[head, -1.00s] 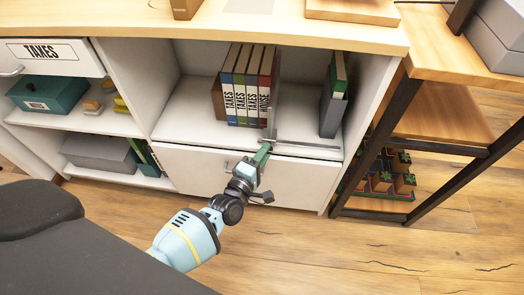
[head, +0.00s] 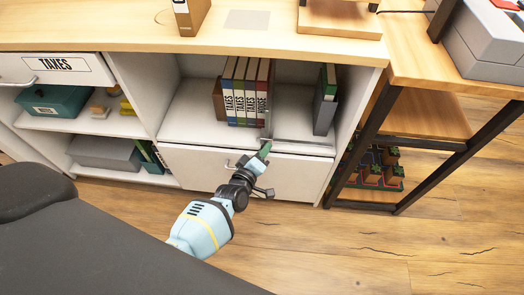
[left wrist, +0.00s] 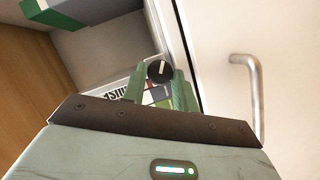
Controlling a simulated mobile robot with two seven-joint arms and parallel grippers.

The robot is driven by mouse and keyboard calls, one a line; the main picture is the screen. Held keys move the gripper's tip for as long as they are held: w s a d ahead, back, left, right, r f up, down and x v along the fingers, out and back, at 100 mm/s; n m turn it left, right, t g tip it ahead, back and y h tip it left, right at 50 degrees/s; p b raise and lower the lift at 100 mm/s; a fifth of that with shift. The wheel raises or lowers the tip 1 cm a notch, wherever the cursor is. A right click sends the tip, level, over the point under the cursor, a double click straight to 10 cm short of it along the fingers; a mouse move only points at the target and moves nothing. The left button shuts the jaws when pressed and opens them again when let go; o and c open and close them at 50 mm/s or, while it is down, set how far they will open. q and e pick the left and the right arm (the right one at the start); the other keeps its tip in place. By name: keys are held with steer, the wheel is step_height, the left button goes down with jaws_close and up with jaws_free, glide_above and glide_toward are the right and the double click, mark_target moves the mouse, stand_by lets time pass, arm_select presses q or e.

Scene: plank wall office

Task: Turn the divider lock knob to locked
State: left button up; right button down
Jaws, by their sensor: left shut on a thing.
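The knob (left wrist: 159,70) is a small black disc with a pale pointer line, in the left wrist view. My left gripper (left wrist: 158,86) has its green fingers on either side of it and is shut on it. In the head view my left gripper (head: 264,150) reaches to the front edge of the open shelf, at the foot of the thin grey divider (head: 268,112), and hides the knob. I cannot read any lock marking. My right gripper is not in view.
A white drawer front (head: 205,165) with a bar handle (left wrist: 248,85) lies below. A black-framed side table (head: 425,100) stands at the right.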

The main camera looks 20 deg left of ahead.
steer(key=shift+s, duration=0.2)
arm_select(q)
steer(key=o, duration=1)
steer(key=shift+c, duration=0.2)
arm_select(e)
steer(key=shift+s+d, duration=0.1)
arm_select(q)
steer(key=shift+s, duration=0.1)
steer(key=s+r+p, duration=0.1)
steer(key=s+p, duration=0.1)
steer(key=s, duration=0.5)
steer(key=shift+s+a+r, duration=0.25)
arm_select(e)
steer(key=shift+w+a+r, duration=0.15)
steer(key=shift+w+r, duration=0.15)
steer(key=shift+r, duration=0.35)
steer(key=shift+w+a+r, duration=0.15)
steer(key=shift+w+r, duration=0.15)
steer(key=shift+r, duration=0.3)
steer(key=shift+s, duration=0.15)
